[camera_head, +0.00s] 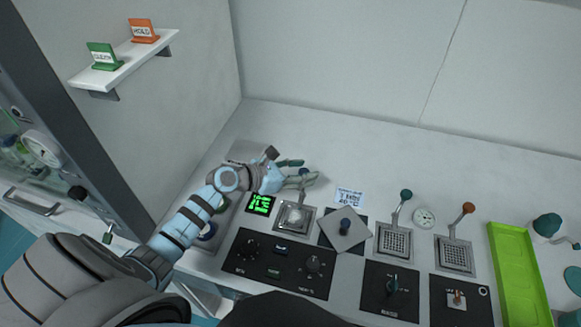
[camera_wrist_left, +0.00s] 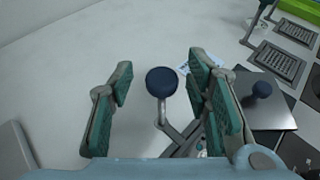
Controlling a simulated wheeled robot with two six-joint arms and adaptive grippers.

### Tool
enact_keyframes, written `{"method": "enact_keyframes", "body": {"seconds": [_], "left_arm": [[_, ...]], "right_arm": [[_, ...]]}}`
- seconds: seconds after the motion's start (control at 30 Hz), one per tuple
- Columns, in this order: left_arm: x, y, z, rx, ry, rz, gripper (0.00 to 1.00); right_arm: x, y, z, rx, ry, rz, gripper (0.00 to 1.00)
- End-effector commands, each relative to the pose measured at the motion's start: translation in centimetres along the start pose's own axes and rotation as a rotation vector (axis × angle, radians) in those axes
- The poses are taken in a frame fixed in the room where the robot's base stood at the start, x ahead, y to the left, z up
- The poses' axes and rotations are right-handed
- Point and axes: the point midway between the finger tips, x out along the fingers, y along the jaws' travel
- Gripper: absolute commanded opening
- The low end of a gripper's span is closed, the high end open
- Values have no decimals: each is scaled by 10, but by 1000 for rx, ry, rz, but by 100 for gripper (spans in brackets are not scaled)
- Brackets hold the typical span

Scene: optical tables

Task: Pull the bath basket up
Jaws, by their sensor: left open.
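My left gripper (camera_head: 302,172) reaches in from the left over the bench, above a square bath (camera_head: 296,216) with a metal frame and a pale, shiny middle. In the left wrist view my left gripper (camera_wrist_left: 162,95) is open. Its two teal-padded fingers stand on either side of a dark blue round knob (camera_wrist_left: 162,81) on a bent grey lever (camera_wrist_left: 180,135), with gaps on both sides. The lever runs down toward the bath, whose basket is mostly hidden there by the gripper. My right gripper is not in view.
A tilted square plate with a blue knob (camera_head: 346,224) lies right of the bath. Two grated baths (camera_head: 395,242) (camera_head: 456,254) have raised levers with teal and orange knobs. A green display (camera_head: 260,204), black control panel (camera_head: 276,263) and green tray (camera_head: 520,275) are nearby.

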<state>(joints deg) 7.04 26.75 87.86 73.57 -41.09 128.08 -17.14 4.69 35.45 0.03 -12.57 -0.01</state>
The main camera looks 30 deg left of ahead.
Motion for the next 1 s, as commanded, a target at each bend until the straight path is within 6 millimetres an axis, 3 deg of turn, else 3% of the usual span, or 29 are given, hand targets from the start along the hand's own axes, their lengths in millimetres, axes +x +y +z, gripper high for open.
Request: {"method": "enact_keyframes", "body": {"seconds": [0.3, 0.4, 0.57, 1.0], "left_arm": [[-84, 0, -2, 8, 8, -2, 44], [-102, 0, -1, 4, 4, -2, 44], [-112, 0, 0, 2, 0, -1, 44], [-112, 0, 0, 1, -1, 0, 44]], "right_arm": [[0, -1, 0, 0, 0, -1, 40], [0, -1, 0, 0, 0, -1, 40], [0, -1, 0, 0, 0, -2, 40], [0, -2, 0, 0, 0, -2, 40]]}}
